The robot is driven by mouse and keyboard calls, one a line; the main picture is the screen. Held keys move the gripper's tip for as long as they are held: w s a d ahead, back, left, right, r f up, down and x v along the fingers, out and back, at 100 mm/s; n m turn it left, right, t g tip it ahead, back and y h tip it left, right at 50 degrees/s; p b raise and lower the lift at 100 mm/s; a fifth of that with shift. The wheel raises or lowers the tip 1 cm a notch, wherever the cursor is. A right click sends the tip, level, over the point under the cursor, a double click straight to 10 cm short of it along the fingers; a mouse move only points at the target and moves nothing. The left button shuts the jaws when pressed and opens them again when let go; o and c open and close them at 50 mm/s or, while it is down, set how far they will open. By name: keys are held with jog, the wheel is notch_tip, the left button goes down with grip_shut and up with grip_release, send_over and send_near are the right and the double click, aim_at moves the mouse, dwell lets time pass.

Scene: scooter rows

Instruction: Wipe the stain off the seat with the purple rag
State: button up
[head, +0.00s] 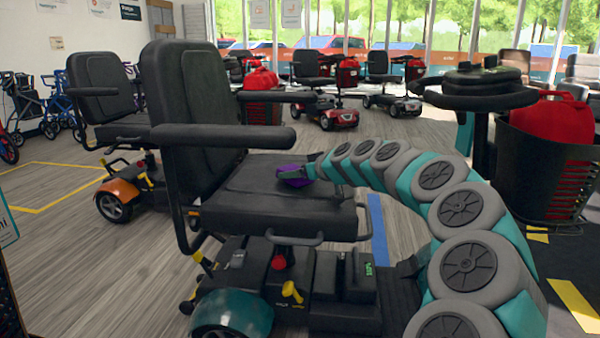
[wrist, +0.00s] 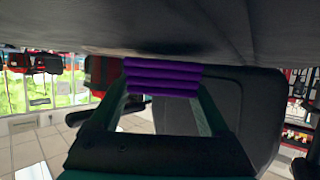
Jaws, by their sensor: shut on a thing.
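The black scooter seat (head: 265,203) is in the middle of the head view, and its grey underside-up surface fills the top of the wrist view (wrist: 70,32). My gripper (head: 306,172) reaches over the seat from the right and is shut on the folded purple rag (head: 291,179). In the wrist view the rag (wrist: 163,77) sits between the fingers, at or very near the seat surface. A darker patch (wrist: 165,47) lies beside the rag there; I cannot tell whether it is stain or shadow. No clear stain shows in the head view.
The seat's backrest (head: 195,110) and near armrest (head: 222,135) stand left of my gripper. A far armrest (head: 275,96) is behind it. A tiller (head: 482,90) and a black basket with a red bag (head: 553,122) stand at right. Other scooters line the back.

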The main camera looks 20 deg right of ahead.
jog(key=shift+w+a+f, duration=0.15)
jog(key=shift+w+a, duration=0.4)
jog(key=shift+a, duration=0.25)
jog(key=shift+w+d, duration=0.65)
jog(key=shift+w, duration=0.3)
jog(key=shift+w+d, duration=0.6)
jog(key=shift+w, duration=0.35)
jog(key=shift+w+d, duration=0.65)
jog(key=shift+w, duration=0.3)
jog(key=shift+w+d+r, duration=0.2)
jog(key=shift+r, duration=0.05)
jog(key=shift+w+d+f, duration=0.1)
jog(key=shift+w+d, duration=0.35)
jog(key=shift+w, duration=0.2)
jog(key=shift+w+d+f, duration=0.1)
jog(key=shift+w+d, duration=0.3)
jog(key=shift+w, duration=0.2)
jog(key=shift+w+d+r, duration=0.1)
jog(key=shift+w+d, duration=0.05)
jog(key=shift+w, duration=0.05)
jog(key=shift+r+p, duration=1.55)
jog(key=shift+r, duration=1.45)
